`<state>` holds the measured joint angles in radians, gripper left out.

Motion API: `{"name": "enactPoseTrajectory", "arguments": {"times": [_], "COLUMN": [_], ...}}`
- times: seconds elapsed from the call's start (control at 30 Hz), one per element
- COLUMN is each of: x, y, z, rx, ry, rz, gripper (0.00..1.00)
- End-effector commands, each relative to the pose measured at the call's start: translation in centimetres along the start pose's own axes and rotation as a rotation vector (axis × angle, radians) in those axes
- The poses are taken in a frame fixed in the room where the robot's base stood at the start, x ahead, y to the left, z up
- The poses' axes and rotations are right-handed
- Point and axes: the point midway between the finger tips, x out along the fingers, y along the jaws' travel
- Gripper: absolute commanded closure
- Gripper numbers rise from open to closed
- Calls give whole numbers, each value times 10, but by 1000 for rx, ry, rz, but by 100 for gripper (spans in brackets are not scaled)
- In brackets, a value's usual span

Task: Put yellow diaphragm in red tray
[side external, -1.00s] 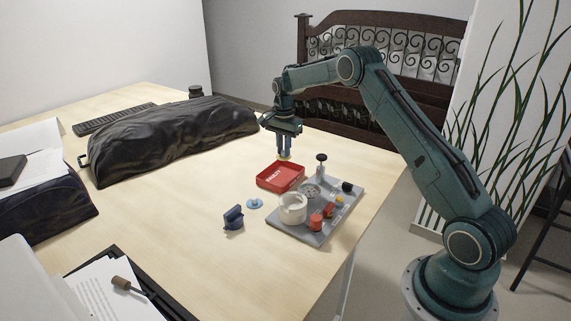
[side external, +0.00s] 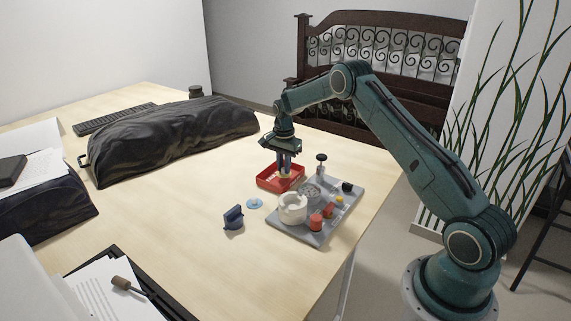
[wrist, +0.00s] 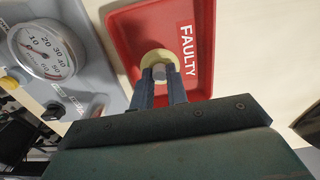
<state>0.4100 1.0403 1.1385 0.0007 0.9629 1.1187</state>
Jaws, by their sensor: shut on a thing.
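The yellow diaphragm (wrist: 155,58) is a pale yellow disc with a grey centre, held between the fingertips of my gripper (wrist: 160,76). In the wrist view it lies over the floor of the red tray (wrist: 125,22), beside the white FAULTY label. In the side view my gripper (side external: 285,170) points down into the red tray (side external: 266,183), with the diaphragm (side external: 284,177) low between its fingers. I cannot tell whether the diaphragm touches the tray floor.
A grey panel (side external: 318,236) with a gauge (wrist: 42,48), a white cup (side external: 292,210), red parts and a black-knobbed post (side external: 321,160) stands close beside the tray. A blue disc (side external: 255,204) and a blue block (side external: 233,218) lie nearer the camera. A black bag (side external: 170,135) lies behind.

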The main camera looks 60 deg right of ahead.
Motion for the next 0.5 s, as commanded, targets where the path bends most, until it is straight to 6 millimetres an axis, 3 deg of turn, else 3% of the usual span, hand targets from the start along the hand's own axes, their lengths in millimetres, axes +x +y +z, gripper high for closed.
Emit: {"name": "enactPoseTrajectory", "arguments": {"times": [0.5], "x": [6], "y": [0], "z": [0], "rx": [0], "ry": [0], "rz": [0], "gripper": [100]}}
